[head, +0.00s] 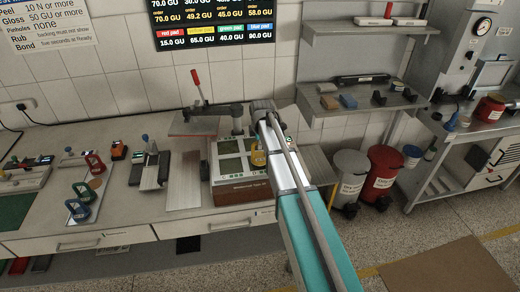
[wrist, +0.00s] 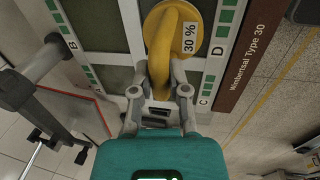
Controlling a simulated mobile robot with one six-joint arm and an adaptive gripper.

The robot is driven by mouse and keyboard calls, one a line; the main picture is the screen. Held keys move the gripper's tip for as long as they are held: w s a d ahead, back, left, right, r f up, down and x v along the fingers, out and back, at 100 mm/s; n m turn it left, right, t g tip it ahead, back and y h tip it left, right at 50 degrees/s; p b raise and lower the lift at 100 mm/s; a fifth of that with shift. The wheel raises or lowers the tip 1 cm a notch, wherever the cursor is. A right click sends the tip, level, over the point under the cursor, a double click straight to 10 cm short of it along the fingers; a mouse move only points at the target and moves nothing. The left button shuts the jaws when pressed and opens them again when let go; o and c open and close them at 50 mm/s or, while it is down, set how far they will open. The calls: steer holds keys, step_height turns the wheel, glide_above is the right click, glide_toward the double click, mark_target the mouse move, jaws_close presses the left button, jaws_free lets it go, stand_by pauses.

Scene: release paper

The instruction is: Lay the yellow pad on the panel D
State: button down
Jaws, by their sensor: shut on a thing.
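The yellow pad (wrist: 200,35) is a round disc with a curved handle and a "30 %" label. My gripper (wrist: 160,74) is shut on its handle. In the head view the pad (head: 258,157) shows beside my arm, over the white tester (head: 224,185). In the wrist view the pad covers much of the upper right panel, next to the letter D (wrist: 217,53); panel D is mostly hidden under it. I cannot tell whether the pad touches the panel. My fingers are hidden behind my arm in the head view.
A wall board (head: 212,22) hangs above.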

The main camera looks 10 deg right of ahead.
mark_target(261, 160)
steer(key=shift+f+b, duration=0.35)
steer(key=shift+f, duration=0.25)
steer(key=c, duration=0.6)
jaws_free()
steer(key=shift+c, duration=0.2)
steer(key=shift+r, duration=0.1)
step_height(261, 160, up, 12)
steer(key=s+p, duration=0.2)
steer(key=p, duration=0.9)
steer(key=shift+s+p, duration=0.2)
steer(key=shift+p, duration=0.2)
steer(key=shift+s+f, duration=0.1)
steer(key=shift+f, duration=0.1)
steer(key=s+m+g, duration=0.2)
steer(key=s+m, duration=1.5)
steer(key=s, duration=0.9)
steer(key=shift+s+d+f+m, duration=0.15)
steer(key=shift+s+d+m, duration=0.05)
steer(key=shift+s+m, duration=0.2)
